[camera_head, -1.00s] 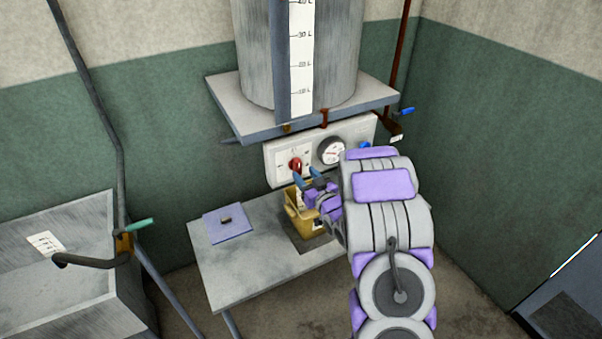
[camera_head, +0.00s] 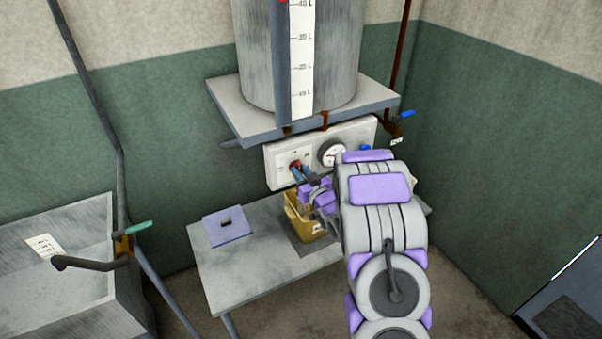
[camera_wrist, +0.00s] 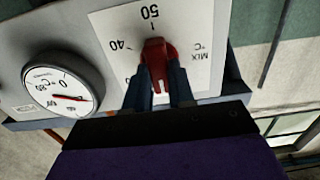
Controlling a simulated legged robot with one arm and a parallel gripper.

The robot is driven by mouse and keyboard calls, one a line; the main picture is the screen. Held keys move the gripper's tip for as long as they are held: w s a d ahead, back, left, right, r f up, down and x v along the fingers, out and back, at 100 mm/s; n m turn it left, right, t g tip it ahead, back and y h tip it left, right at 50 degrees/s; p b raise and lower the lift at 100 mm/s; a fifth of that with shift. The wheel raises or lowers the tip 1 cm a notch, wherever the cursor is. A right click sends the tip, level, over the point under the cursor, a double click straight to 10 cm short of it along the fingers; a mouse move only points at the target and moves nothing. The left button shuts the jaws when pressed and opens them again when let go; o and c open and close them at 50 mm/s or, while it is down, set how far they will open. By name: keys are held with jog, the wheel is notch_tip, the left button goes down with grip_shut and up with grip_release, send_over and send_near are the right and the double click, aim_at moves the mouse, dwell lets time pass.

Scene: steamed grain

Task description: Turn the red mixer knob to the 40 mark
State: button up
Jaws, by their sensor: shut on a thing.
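The red mixer knob (camera_wrist: 156,58) sits on a white dial plate (camera_wrist: 202,62) marked 50 and 40 in the wrist view. The narrow end of the knob appears to face the 50 side, with the 40 mark to its left; its exact setting is hard to read. My gripper (camera_wrist: 158,80) has its two dark blue fingers on either side of the knob and is shut on it. In the head view, my gripper (camera_head: 300,173) reaches the control panel (camera_head: 352,132), and the fingers hide most of the knob (camera_head: 296,163).
A round gauge with a red needle (camera_wrist: 62,92) is beside the dial, also seen in the head view (camera_head: 331,153). A yellow container (camera_head: 305,222) stands on the table (camera_head: 225,275) below the panel. A tank (camera_head: 255,60) stands on the shelf (camera_head: 232,115) above.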

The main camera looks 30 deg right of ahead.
grip_shut()
